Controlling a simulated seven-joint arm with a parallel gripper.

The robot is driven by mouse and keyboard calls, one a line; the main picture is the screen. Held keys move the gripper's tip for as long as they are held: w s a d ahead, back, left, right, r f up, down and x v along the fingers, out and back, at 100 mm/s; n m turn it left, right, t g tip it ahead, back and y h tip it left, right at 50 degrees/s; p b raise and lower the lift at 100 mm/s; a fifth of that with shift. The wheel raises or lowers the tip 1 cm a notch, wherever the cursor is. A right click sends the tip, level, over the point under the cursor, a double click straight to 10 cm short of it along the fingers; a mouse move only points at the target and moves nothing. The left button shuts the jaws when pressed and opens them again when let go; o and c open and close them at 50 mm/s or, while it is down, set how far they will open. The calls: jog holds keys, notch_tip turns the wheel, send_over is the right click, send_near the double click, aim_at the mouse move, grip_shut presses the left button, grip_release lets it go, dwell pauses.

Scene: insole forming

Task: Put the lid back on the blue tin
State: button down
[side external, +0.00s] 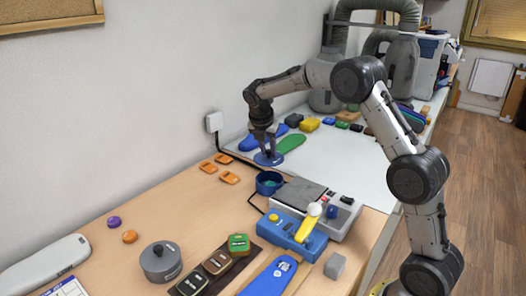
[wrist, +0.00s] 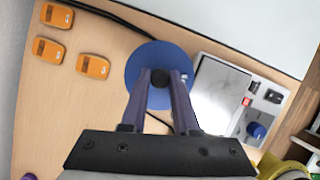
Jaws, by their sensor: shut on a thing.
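The blue tin (side external: 268,188) stands open on the wooden table, near the grey-topped device. My gripper (side external: 268,150) is shut on the black knob (wrist: 159,77) of the round blue lid (side external: 263,160). The lid looks about level and hangs clear of the tin, showing above it in the side view. In the wrist view the lid (wrist: 150,58) sits between and beyond my fingertips (wrist: 160,76). The tin cannot be made out there; the lid may hide it.
Several orange boxes (wrist: 94,66) lie left of the tin. A grey-topped device (side external: 302,192) stands close on its right, with a blue device (side external: 284,228) in front. A black cable (wrist: 100,12) runs near the tin. A lidded grey pot (side external: 161,262) stands at the front.

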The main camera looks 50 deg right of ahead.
aim_at(268, 161)
jog(key=shift+s+d+f, duration=0.1)
jog(key=shift+d+f, duration=0.1)
jog(key=shift+f, duration=3.05)
jog(key=shift+f, duration=0.15)
jog(key=c, duration=0.6)
grip_release()
jog(key=shift+o, duration=0.3)
jog(key=o, duration=0.4)
jog(key=shift+o, duration=0.2)
